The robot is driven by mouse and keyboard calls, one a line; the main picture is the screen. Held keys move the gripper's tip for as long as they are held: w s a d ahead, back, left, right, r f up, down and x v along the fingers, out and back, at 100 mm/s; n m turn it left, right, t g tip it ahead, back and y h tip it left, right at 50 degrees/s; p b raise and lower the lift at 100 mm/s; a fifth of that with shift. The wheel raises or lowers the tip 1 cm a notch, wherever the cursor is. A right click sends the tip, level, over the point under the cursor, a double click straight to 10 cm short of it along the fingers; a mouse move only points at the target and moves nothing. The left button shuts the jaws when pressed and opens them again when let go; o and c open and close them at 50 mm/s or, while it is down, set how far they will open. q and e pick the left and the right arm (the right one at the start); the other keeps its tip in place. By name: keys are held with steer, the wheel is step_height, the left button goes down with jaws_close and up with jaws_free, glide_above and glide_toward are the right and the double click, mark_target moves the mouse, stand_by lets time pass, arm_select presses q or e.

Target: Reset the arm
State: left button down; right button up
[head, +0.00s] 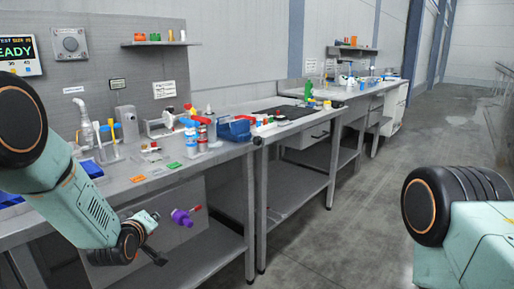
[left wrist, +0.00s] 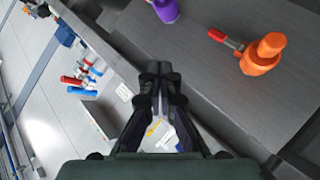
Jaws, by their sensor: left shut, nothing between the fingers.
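My left arm comes in from the left in the head view, and my left gripper (head: 156,257) hangs low in front of the bench, beside a panel below the worktop. In the left wrist view the two dark fingers (left wrist: 160,78) are together with nothing between them. A purple fitting (head: 181,217) with a red handle (head: 197,208) sits on the panel, to the right of the gripper and apart from it. An orange fitting (left wrist: 265,54) shows in the left wrist view, also clear of the fingers. My right arm shows at the lower right of the head view; its gripper is out of frame.
The grey workbench (head: 140,188) holds red and blue bottles (head: 203,134), a blue bin (head: 235,129), a tap (head: 84,122) and colored labels. A second bench (head: 300,127) continues behind. The floor (head: 330,235) to the right is clear.

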arm_select(q)
steer(key=s+d+f+m+g, duration=0.2)
steer(key=s+f+m+g, duration=0.1)
steer(key=s+f, duration=0.7)
steer(key=s+d+f+m+g, duration=0.2)
steer(key=s+f+m+g, duration=0.15)
steer(key=s+f, duration=0.6)
steer(key=s+f+m+g, duration=0.1)
steer(key=s+g, duration=0.2)
steer(key=s, duration=1.2)
steer(key=s+d+f+m+g, duration=0.1)
steer(key=s+g, duration=0.3)
steer(key=s, duration=1)
steer(key=shift+s+f+h, duration=0.35)
steer(key=shift+f+h, duration=0.05)
steer(key=shift+f, duration=0.15)
steer(key=c, duration=2.1)
jaws_free()
steer(key=shift+d+m, duration=0.1)
steer(key=shift+m, duration=0.15)
